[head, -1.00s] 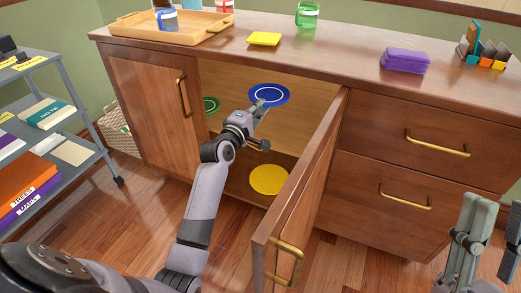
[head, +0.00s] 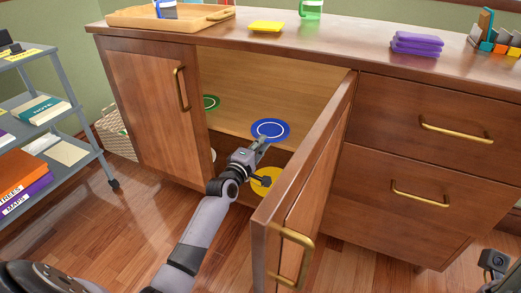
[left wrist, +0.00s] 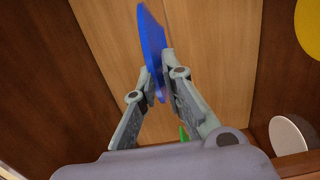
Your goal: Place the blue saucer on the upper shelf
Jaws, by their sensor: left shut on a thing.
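My left gripper (head: 263,143) is shut on the near edge of the blue saucer (head: 270,129), which has a white ring. It holds the saucer inside the open cabinet, at the front edge of the light wood upper shelf (head: 232,117). I cannot tell whether the saucer touches the shelf. In the left wrist view the blue saucer (left wrist: 152,45) shows nearly edge-on between the fingers (left wrist: 155,85). Only a small part of my right arm's end shows at the lower right corner of the head view; its fingers cannot be made out.
A green saucer (head: 210,102) lies on the upper shelf at left. A yellow saucer (head: 263,180) lies below, partly hidden by my arm. A white disc (left wrist: 292,135) shows in the left wrist view. The open cabinet door (head: 300,190) stands close right of my arm.

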